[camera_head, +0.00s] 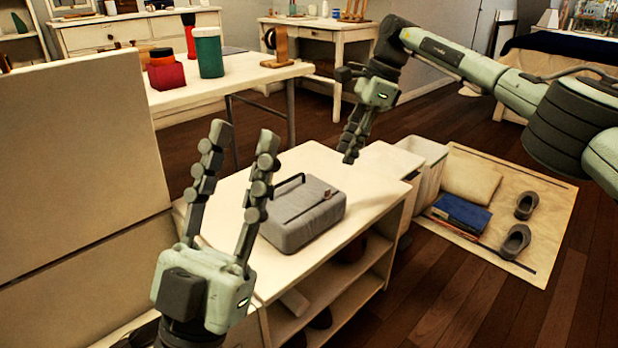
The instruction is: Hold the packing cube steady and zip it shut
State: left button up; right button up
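A grey fabric packing cube (312,212) lies on a low cream shelf unit in the camera_head view. The state of the zip is too small to tell.
The shelf unit's top (240,182) has bare room behind the cube. A tall cream panel (75,165) stands at the left. Behind, a table holds a green container (208,55) and a red container (166,76). A mat with slippers (516,241) lies at the right.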

pick_arm(q)
jog(key=w+d+f+m+g, duration=0.2)
jog(key=w+f, duration=0.1)
jog(key=w+d+f+m+g, duration=0.1)
jog(key=w+d+f, duration=0.1)
jog(key=w, duration=0.1)
jog(key=w+d+f+m+g, duration=0.2)
jog(key=w+f, duration=0.1)
jog(key=w, duration=0.1)
jog(key=shift+w+d+f+m+g, duration=0.1)
jog(key=shift+d+f+m+g, duration=0.2)
jog(key=shift+d+f, duration=0.1)
jog(key=c, duration=0.3)
jog(key=m+g+y, duration=0.4)
jog(key=g+y, duration=0.1)
jog(key=y, duration=0.8)
send_near(280, 186)
jog(key=x, duration=0.2)
jog(key=shift+w+d, duration=0.15)
jog(key=shift+w, duration=0.25)
jog(key=shift+w+y, duration=0.3)
jog(key=shift+n, duration=0.3)
jog(key=shift+a+x, duration=0.2)
jog(key=shift+x, duration=3.4)
jog(key=shift+f, duration=0.15)
jog(key=shift+c, duration=0.4)
grip_shut()
